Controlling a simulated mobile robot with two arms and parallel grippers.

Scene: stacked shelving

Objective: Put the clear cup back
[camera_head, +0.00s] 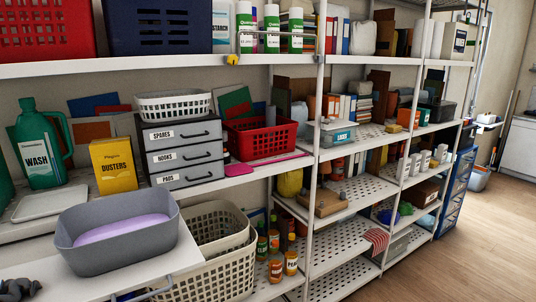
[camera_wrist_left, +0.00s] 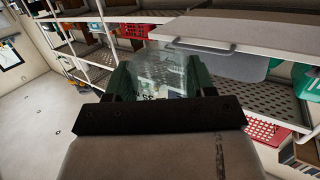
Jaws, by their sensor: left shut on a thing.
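My left gripper (camera_wrist_left: 160,72) shows in the left wrist view, with its two dark green fingers on either side of a clear cup (camera_wrist_left: 160,62). It is shut on this see-through cup, and the shelving shows blurred through it. The cup is held in front of the shelving, close to a white shelf edge. The cup cannot be made out in the head view. My right gripper is in neither view.
In the head view, a grey tub (camera_head: 75,243) with purple contents stands on a white board (camera_head: 150,275) at the front. Behind it are a green wash bottle (camera_head: 38,145), a yellow dusters box (camera_head: 113,166) and grey drawers (camera_head: 185,156). Floor (camera_head: 480,230) is free at right.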

